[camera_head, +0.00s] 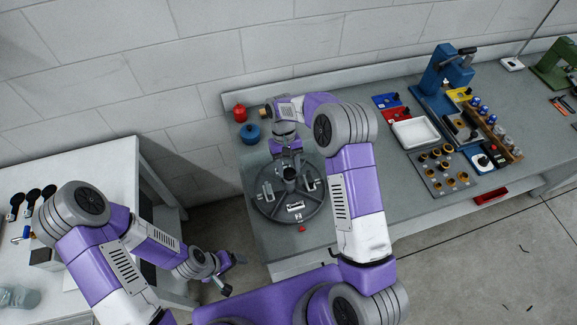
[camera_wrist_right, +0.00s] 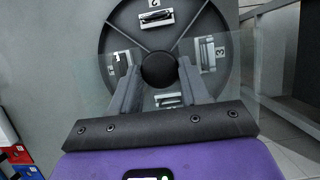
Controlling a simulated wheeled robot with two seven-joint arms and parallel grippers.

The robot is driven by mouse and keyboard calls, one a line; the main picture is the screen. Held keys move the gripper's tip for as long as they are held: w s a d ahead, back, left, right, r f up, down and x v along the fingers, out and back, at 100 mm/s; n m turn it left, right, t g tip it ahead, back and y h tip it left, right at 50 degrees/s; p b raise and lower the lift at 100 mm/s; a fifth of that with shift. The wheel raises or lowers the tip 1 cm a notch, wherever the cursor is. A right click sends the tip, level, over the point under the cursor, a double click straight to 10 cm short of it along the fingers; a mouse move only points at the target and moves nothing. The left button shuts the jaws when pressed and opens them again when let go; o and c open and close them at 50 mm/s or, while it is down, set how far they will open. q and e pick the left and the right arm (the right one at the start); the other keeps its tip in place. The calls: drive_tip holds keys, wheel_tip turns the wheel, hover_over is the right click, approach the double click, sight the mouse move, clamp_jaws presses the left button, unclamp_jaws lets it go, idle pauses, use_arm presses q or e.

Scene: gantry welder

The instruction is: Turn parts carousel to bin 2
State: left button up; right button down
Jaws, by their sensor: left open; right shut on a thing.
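The parts carousel (camera_head: 268,208) is a round dark grey disc on the bench, with several small bins around a central dark knob. In the right wrist view the knob (camera_wrist_right: 158,70) sits between the fingers of my right gripper (camera_wrist_right: 158,84), which is shut on it. The right gripper also shows over the disc's centre in the head view (camera_head: 288,168). One bin (camera_wrist_right: 207,54), at the right in the wrist view, is marked 3. Another bin (camera_wrist_right: 154,18) is at the top; its mark looks like a 2. My left gripper (camera_head: 232,274) is open and empty, away from the bench.
A small red piece (camera_head: 302,229) lies at the carousel's front edge. A blue pot (camera_head: 250,133) and a red pot (camera_head: 239,113) stand behind it. A white tray (camera_head: 416,133) and blue press (camera_head: 437,85) stand right. A white table (camera_head: 100,165) is at left.

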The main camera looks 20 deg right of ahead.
drive_tip(key=shift+w+r, duration=0.1)
drive_tip(key=shift+w, duration=0.05)
drive_tip(key=c, duration=0.5)
unclamp_jaws()
drive_tip(key=shift+c, duration=0.2)
drive_tip(key=v, duration=0.7)
drive_tip(key=shift+r, duration=0.25)
drive_tip(key=shift+f, duration=0.1)
